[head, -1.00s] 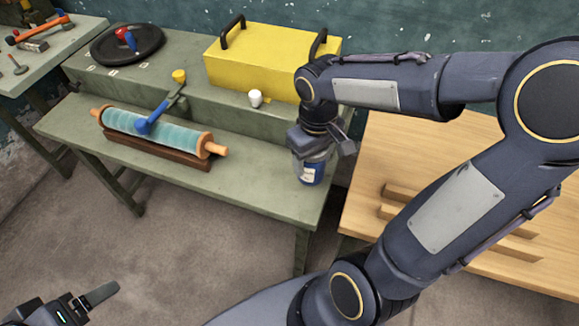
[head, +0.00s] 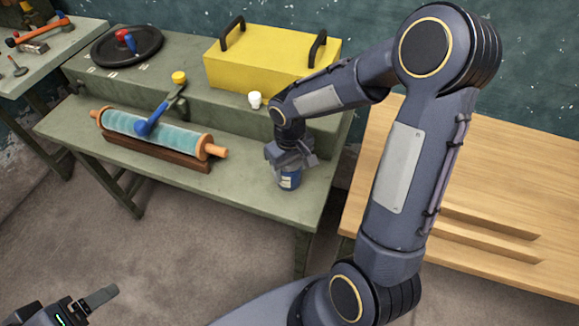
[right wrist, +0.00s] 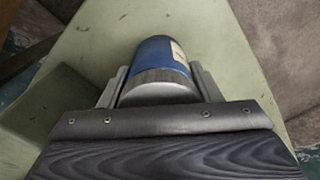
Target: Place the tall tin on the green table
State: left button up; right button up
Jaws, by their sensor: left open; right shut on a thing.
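The tall tin (head: 288,181) is blue with a pale label and a grey upper end. It is at the right part of the green table (head: 235,190), upright or nearly so. My right gripper (head: 287,163) is shut on its upper part from above. The tin also shows between the fingers in the right wrist view (right wrist: 160,68), with the green tabletop (right wrist: 110,40) around it. I cannot tell whether its base touches the tabletop. My left gripper (head: 90,303) is open and empty at the bottom left, over the floor, away from the table.
A rolling-pin-like roller (head: 150,130) on a wooden stand lies left of the tin. Behind are a yellow box (head: 255,65), a small white object (head: 254,99) and a dark round plate (head: 126,46). A wooden table (head: 480,150) stands at the right. The green table's front right is clear.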

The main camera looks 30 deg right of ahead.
jog(key=shift+f, duration=0.2)
jog(key=o, duration=1)
jog(key=shift+r, duration=0.1)
